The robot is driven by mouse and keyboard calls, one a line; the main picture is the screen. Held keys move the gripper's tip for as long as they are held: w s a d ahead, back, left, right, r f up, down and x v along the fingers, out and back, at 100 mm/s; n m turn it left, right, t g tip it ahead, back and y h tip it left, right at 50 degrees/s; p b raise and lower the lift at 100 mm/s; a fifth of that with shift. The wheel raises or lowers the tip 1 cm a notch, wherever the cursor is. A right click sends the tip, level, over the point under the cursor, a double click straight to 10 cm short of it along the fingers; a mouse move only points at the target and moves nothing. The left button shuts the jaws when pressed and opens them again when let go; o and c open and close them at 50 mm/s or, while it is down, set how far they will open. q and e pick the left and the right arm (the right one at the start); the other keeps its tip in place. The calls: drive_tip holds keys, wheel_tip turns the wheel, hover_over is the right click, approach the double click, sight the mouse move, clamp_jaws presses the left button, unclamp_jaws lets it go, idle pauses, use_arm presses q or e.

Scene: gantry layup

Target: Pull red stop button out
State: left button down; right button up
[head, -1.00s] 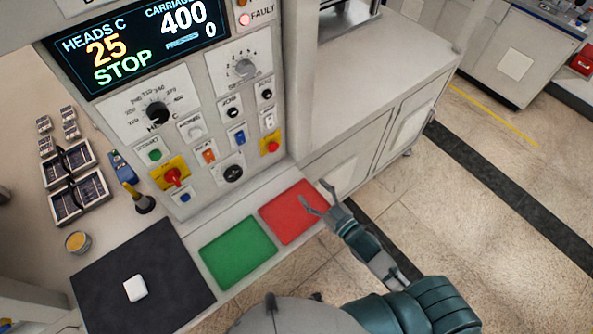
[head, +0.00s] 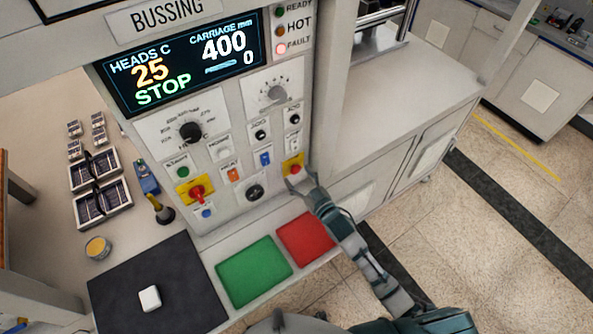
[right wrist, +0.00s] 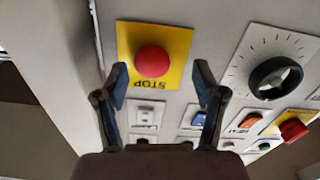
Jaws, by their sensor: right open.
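The red stop button (right wrist: 152,61) is a round red mushroom cap on a yellow plate (right wrist: 181,45) marked STOP in the right wrist view. In the head view the button (head: 295,169) is at the lower right of the control panel. My right gripper (right wrist: 161,77) is open, its two fingers spread on either side below the button in the wrist view. In the head view the right gripper (head: 298,183) is close to the button. I cannot tell whether it touches the button. My left gripper is not in view.
A red rotary switch on a yellow plate (head: 197,192), a black knob (head: 254,192) and small coloured switches share the panel. Green (head: 253,271) and red (head: 306,239) pads lie on the ledge below. The display (head: 184,62) reads STOP.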

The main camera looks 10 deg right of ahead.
drive_tip(key=shift+x, duration=1.1)
drive_tip(key=shift+w, duration=0.15)
drive_tip(key=shift+w+d, duration=0.1)
drive_tip(key=shift+d, duration=0.15)
drive_tip(key=shift+d+f, duration=0.1)
drive_tip(key=shift+d, duration=0.55)
drive_tip(key=shift+c, duration=0.7)
drive_tip(key=c, duration=0.4)
drive_tip(key=shift+a, duration=0.25)
drive_tip(key=c, duration=0.4)
drive_tip(key=shift+a, duration=0.25)
drive_tip(key=shift+c, duration=1.3)
drive_tip(key=shift+a+r, duration=0.2)
drive_tip(key=shift+d, duration=0.3)
drive_tip(key=shift+s+d+p, duration=0.2)
drive_tip(key=shift+s+p, duration=0.35)
drive_tip(key=shift+s, duration=0.1)
drive_tip(key=o, duration=1.2)
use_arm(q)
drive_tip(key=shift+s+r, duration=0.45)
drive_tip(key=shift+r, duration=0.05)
use_arm(e)
drive_tip(key=shift+f, duration=0.1)
